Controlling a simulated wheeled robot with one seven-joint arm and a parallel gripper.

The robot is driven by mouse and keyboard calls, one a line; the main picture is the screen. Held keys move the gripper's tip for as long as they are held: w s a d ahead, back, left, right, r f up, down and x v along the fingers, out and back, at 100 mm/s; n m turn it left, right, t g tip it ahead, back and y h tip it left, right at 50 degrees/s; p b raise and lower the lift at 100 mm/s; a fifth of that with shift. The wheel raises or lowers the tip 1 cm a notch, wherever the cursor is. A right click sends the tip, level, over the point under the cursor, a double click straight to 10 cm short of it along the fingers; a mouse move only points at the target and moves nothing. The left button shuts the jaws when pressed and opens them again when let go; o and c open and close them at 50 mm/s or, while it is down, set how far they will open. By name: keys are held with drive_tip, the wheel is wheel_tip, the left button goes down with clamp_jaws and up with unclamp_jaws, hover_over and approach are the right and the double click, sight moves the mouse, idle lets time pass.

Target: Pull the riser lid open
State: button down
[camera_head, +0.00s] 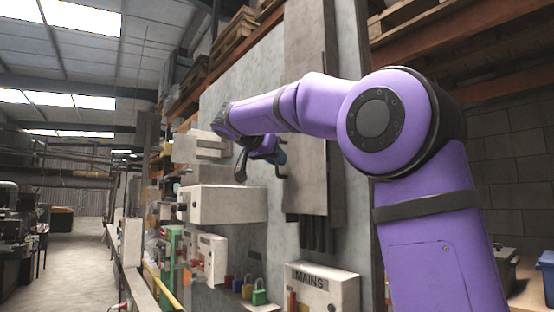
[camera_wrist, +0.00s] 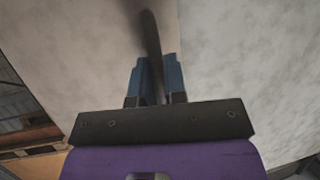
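The riser (camera_head: 306,100) is a tall grey metal trunking on the wall board, with dark cables below its lower end. A dark handle (camera_wrist: 150,38) stands out in front of a pale surface in the wrist view and runs down between my blue fingers. My gripper (camera_head: 279,158) is at the riser's left side in the head view. In the wrist view my gripper (camera_wrist: 157,80) has one finger on each side of the handle, close against it. The handle's lower part is hidden between the fingers. I see no clear gap along the lid.
Grey boxes (camera_head: 225,205) stand out from the board below and left of my gripper. A MAINS box (camera_head: 322,288) and several coloured padlocks (camera_head: 259,291) are lower down. Shelves with pallets (camera_head: 234,35) are above. The aisle floor (camera_head: 75,255) at left is open.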

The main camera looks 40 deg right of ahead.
drive_tip(key=s+a+n+t+y, duration=0.6)
drive_tip(key=s+a+n+t, duration=0.1)
drive_tip(key=a+n+t, duration=0.15)
drive_tip(key=s+n+t+y, duration=0.1)
drive_tip(key=s+n+y, duration=0.9)
drive_tip(key=s, duration=0.4)
drive_tip(key=shift+s+a+y, duration=0.35)
drive_tip(key=shift+a+y, duration=0.1)
drive_tip(key=shift+y, duration=0.15)
drive_tip(key=shift+t, duration=0.25)
drive_tip(key=c, duration=1.5)
unclamp_jaws()
